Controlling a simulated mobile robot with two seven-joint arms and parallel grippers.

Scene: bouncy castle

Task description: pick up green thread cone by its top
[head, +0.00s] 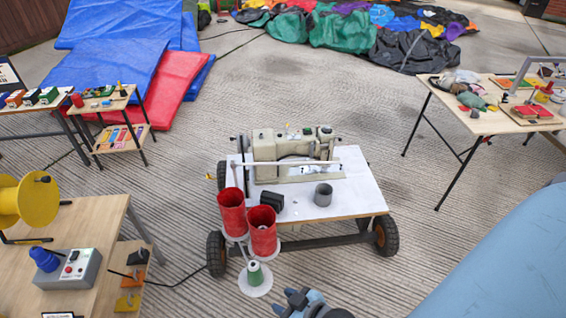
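The green thread cone (255,273) stands upright on a white round disc (255,286) at the near left side of the sewing cart. Its pale narrow top points up. Two larger red cones (232,212) (262,232) stand just behind it on similar discs. My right gripper (304,300) shows at the bottom edge, to the right of the green cone, lower in the picture and apart from it. It is partly cut off, and its finger opening is not clear. Nothing is seen in it. My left gripper is not in view.
The white cart top (345,195) carries a sewing machine (292,150), a grey cup (323,194) and a black block (272,200). A wooden table (100,215) stands at left. A large pale-blue rounded surface (500,265) fills the lower right. Ribbed floor lies between.

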